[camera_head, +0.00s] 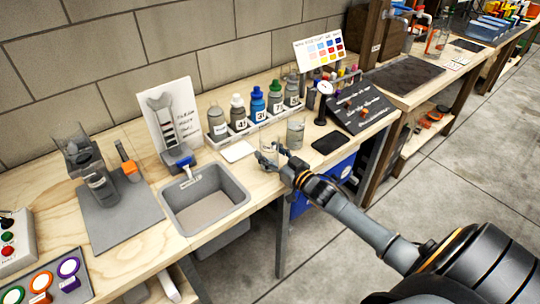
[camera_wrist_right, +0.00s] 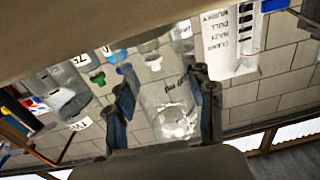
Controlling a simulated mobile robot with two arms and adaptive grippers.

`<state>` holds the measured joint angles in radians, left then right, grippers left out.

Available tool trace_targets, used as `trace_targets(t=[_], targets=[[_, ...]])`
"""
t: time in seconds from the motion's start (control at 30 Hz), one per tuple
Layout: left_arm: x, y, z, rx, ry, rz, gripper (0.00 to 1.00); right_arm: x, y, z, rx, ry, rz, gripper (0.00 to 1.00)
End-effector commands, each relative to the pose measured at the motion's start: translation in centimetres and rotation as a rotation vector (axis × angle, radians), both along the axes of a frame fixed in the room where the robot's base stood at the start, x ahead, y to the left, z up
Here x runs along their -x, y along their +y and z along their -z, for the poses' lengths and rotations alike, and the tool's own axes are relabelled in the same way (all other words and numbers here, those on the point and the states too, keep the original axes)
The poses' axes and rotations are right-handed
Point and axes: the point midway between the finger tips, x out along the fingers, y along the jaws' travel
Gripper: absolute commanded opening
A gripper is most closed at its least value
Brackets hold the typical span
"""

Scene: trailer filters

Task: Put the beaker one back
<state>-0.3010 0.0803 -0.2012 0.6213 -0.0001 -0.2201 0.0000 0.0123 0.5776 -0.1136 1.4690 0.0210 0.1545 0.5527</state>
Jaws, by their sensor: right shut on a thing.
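My right gripper (camera_head: 276,157) is at the front edge of the wooden bench, just right of the sink. It is shut on a clear glass beaker (camera_head: 268,148), which is partly hidden by the fingers in the head view. In the right wrist view, which is upside down, the beaker (camera_wrist_right: 168,108) sits between the two fingers (camera_wrist_right: 165,112) and has dark lettering that I cannot read surely. A second clear beaker (camera_head: 295,133) stands on the bench behind and right of the gripper. My left gripper is not in view.
A white square pad (camera_head: 238,151) lies left of the gripper and a black pad (camera_head: 328,143) lies to its right. A tray of bottles (camera_head: 238,132) stands behind. A grey sink (camera_head: 204,199) opens to the left. A dark sloped board (camera_head: 360,108) is further right.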

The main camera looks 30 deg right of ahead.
Motion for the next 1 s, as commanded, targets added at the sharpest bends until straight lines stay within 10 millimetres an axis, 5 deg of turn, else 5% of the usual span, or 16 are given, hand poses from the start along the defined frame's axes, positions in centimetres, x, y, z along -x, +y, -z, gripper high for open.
trace_targets(t=[0.43, 0.47, 0.57, 1.0], targets=[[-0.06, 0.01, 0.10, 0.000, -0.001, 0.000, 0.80, 0.00, -0.01, 1.29, 0.000, -0.003, 0.000, 0.09], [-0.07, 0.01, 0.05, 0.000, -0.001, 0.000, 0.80, 0.01, -0.02, 1.27, 0.000, -0.002, 0.000, 0.57], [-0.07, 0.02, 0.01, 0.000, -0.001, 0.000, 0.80, 0.01, -0.01, 1.23, 0.000, -0.002, 0.000, 0.76], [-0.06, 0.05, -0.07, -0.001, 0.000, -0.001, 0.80, 0.73, -0.12, 1.14, 0.000, -0.001, 0.000, 0.76]])
